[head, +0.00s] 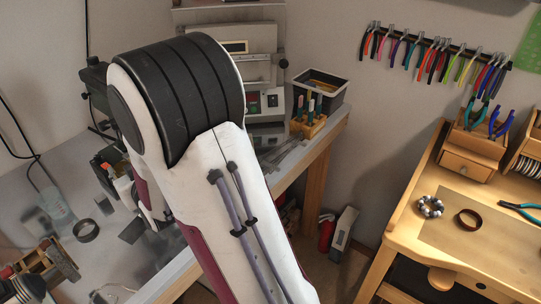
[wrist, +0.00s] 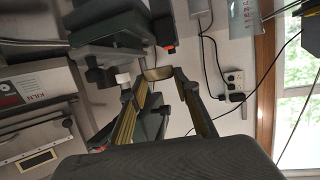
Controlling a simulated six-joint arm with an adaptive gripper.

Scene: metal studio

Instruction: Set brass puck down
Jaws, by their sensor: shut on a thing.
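In the wrist view my gripper (wrist: 160,77) is shut on the brass puck (wrist: 157,72). The puck shows as a small tan-gold disc edge between the two fingertips, with each finger against one side. In the wrist view the puck appears in front of the wall and equipment, and I cannot tell its height above any surface. In the head view my arm covers the middle of the picture, and I cannot make out the puck there.
A grey metal workbench (head: 40,195) stands at left, with a dark ring (head: 86,230) on it. A black bin (head: 320,88) and a wooden tool holder (head: 308,124) stand at its back. A wooden bench (head: 485,250) is at right. A wall socket (wrist: 234,80) has hanging cables.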

